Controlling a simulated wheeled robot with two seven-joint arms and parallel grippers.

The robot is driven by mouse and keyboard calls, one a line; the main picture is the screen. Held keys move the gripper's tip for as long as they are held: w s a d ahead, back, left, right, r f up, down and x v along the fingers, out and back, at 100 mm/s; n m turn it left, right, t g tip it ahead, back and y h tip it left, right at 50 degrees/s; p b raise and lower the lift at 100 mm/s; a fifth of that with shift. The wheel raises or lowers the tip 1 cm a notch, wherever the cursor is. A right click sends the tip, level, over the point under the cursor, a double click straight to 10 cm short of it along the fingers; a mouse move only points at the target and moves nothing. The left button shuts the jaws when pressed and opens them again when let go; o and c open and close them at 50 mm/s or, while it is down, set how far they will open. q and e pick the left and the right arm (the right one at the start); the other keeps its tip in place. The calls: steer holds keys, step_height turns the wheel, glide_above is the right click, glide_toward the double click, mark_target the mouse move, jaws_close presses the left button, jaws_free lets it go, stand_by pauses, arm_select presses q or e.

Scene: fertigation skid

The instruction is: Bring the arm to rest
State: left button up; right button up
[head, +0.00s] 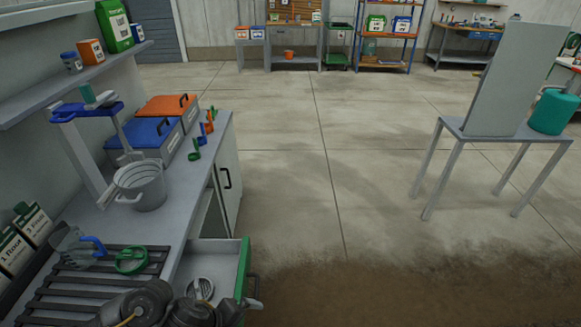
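Part of my arm shows at the bottom left edge, with dark round joints and a yellow cable. Its end, which looks like my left gripper (254,304), is low beside the drawer's handle. Whether its fingers are open or shut, or touch the handle, I cannot tell. The green-fronted drawer (243,275) is pulled out from the grey bench (205,180), and a round, slotted grey item (200,289) lies in it. My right gripper is not in view.
On the bench are a grey bucket (140,187) under a blue-topped stand (86,111), blue (146,133) and orange (168,105) lidded boxes, and a slatted rack (95,285) with a green-handled tool (131,260). A table (466,128) stands at right. The middle floor is clear.

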arm_select(q)
steer(key=d+r+n+t, duration=0.3)
steer(key=d+r+n, duration=0.1)
steer(key=n, duration=0.2)
steer(key=s+a+f+n+g+y, duration=0.25)
steer(key=s+a+n+y, duration=0.25)
steer(key=s+a+n, duration=1.05)
step_height(320, 180, down, 27)
steer(key=w+n+g+b, duration=0.2)
steer(key=n, duration=0.1)
steer(key=s+a+f+g+b, duration=0.1)
steer(key=s+a+f, duration=0.2)
steer(key=s+f, duration=1.4)
steer(key=shift+f, duration=0.5)
